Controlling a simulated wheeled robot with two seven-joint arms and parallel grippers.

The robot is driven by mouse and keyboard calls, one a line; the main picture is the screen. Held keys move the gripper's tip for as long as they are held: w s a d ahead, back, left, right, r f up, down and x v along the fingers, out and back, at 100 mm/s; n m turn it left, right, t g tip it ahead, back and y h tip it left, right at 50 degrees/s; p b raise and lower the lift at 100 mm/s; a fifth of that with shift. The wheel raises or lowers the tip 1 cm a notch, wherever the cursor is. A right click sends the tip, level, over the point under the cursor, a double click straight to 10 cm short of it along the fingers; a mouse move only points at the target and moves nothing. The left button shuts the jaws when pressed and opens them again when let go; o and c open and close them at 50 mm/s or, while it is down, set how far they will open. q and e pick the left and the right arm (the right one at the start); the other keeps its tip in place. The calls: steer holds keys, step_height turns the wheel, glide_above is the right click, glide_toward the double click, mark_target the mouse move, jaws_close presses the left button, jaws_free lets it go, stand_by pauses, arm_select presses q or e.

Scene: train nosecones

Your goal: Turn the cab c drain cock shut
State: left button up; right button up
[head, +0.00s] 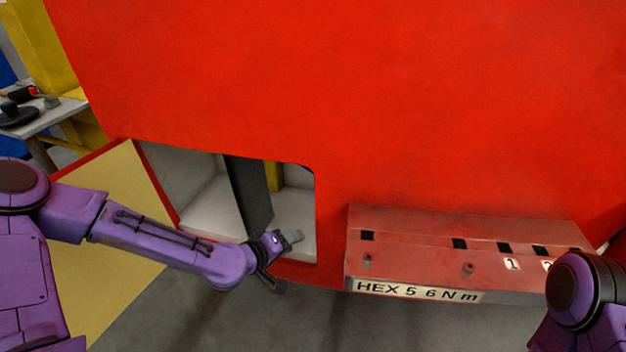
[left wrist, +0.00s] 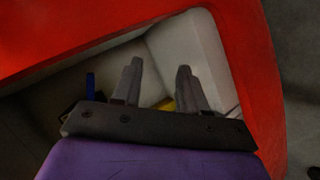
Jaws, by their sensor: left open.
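My left gripper (head: 287,241) is at the lower right corner of the open compartment (head: 298,215) in the red nosecone. In the left wrist view its two fingers (left wrist: 158,75) stand apart with nothing between their tips, pointing into the pale compartment. A small blue upright piece (left wrist: 90,84) shows left of the fingers, beside something dark. A bit of yellow (left wrist: 167,104) shows low between the fingers, partly hidden by them. I cannot tell which of these, if any, is the drain cock. My right gripper is out of view.
A dark upright strip (head: 250,195) divides the compartment opening. An open door panel (head: 110,205), yellowish inside, hangs at the left. A red ledge marked "HEX 5 6 N m" (head: 415,290) juts out at the right. A bench (head: 45,117) stands far left.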

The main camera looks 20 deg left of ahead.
mark_target(313, 173)
arm_select(q)
steer(key=w+a+r+t+h, duration=0.1)
steer(key=w+a+r+t, duration=0.15)
steer(key=r, duration=0.35)
steer(key=w+a+r+t, duration=0.1)
steer(key=w+r, duration=0.2)
steer(key=r, duration=0.3)
steer(key=b+x, duration=0.1)
steer(key=x, duration=0.9)
steer(key=shift+w+d+f, duration=0.2)
steer(key=shift+w+f, duration=0.05)
steer(key=shift+w, duration=0.05)
jaws_close()
